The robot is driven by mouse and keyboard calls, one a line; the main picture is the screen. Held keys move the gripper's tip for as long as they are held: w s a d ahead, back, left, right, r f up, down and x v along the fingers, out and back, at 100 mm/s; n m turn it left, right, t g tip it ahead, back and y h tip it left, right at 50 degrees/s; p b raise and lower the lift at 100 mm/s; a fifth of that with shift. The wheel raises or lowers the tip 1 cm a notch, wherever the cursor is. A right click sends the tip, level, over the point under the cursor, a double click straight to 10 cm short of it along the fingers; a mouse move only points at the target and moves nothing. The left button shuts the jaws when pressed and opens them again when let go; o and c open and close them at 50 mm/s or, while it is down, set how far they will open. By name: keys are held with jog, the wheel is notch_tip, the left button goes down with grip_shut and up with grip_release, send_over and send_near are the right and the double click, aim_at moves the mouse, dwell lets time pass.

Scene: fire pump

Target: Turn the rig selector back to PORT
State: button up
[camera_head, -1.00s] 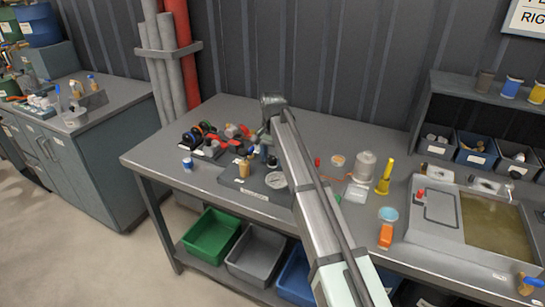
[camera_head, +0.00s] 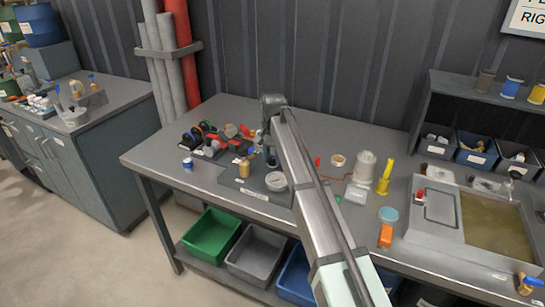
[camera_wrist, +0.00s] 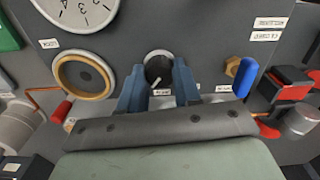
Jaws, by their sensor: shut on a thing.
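The rig selector appears as a round dark knob (camera_wrist: 158,68) with a light pointer line, set on a grey panel (camera_wrist: 205,52) in the wrist view. The pointer slants toward the lower left. My gripper (camera_wrist: 159,88) has its two blue fingers on either side of the knob, shut on it. Small white labels sit beside and below the knob, partly hidden by the fingers and too small to read. In the head view my gripper (camera_head: 269,150) reaches down over the panel's base plate (camera_head: 233,186); the knob cannot be made out there.
Around the knob are a brass-ringed round fitting (camera_wrist: 84,76) at left, a white dial gauge (camera_wrist: 80,10) at upper left, and a blue lever (camera_wrist: 246,78) at right. A red handle (camera_wrist: 61,111) sticks out at lower left.

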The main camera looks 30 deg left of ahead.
aim_at(273, 158)
jog(key=n, duration=0.4)
jog(key=shift+n, duration=1.6)
jog(key=o, duration=1.1)
jog(key=shift+c, duration=0.2)
jog(key=shift+r, duration=0.1)
notch_tip(273, 158, up, 14)
jog(key=shift+f, duration=0.2)
